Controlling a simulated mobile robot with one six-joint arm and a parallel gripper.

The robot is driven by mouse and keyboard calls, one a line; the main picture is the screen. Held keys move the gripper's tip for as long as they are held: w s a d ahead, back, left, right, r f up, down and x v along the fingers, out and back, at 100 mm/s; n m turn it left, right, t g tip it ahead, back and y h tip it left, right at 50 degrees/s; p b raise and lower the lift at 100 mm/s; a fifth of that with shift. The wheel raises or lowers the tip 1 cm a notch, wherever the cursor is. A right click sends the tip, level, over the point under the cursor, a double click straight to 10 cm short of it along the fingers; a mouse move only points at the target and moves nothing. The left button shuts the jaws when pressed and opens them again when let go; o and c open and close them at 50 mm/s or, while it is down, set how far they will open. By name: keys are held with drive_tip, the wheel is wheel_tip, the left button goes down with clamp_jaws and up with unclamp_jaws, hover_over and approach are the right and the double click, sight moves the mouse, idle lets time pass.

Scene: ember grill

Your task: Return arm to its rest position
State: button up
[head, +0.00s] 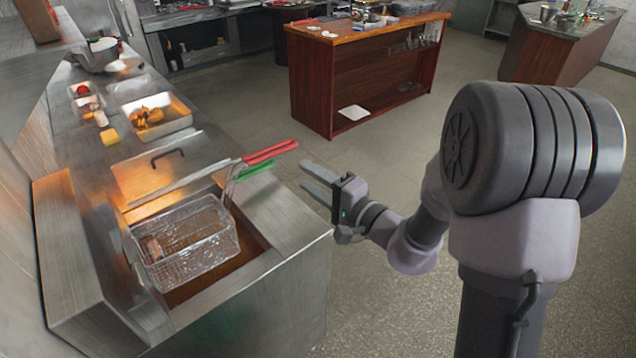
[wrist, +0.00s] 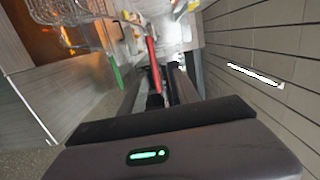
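My gripper (head: 304,174) hangs in the air just right of the fryer counter, its two grey fingers apart, pointing left towards the counter. Nothing shows held between them. My arm reaches out to it from the right side of the head view. The red handle (head: 270,152) and green handle (head: 256,170) of the fryer baskets stick out over the counter edge, close to the fingertips. In the wrist view the red handle (wrist: 152,62) lines up with the fingers (wrist: 168,88), and the green handle (wrist: 115,74) is left of them.
A wire basket (head: 186,240) with a brown piece inside sits at the fryer. A tray of golden food (head: 150,118), a yellow block (head: 110,136) and a pot (head: 98,54) stand farther back on the counter. A wooden island (head: 345,85) stands behind. The floor (head: 385,300) around my arm is clear.

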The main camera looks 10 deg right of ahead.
drive_tip(key=s+a+r+n+g+y+b, duration=0.1)
drive_tip(key=s+a+n+g, duration=0.3)
drive_tip(key=s, duration=0.6)
drive_tip(key=s+a+r+n+g+b, duration=0.1)
drive_tip(key=s+a+n+g, duration=0.1)
drive_tip(key=s+a+g, duration=0.55)
drive_tip(key=s+d+f+n+h+b, duration=0.1)
drive_tip(key=s+d+f+h, duration=0.15)
drive_tip(key=s+d, duration=0.25)
drive_tip(key=s+d+f+h+b, duration=0.1)
drive_tip(key=s+d+f+h, duration=0.1)
drive_tip(key=s+d+h, duration=0.3)
drive_tip(key=d+r+m+t+h, duration=0.1)
drive_tip(key=d+t+h, duration=0.2)
drive_tip(key=d, duration=0.4)
drive_tip(key=shift+s+r, duration=0.35)
drive_tip(key=shift+r, duration=0.05)
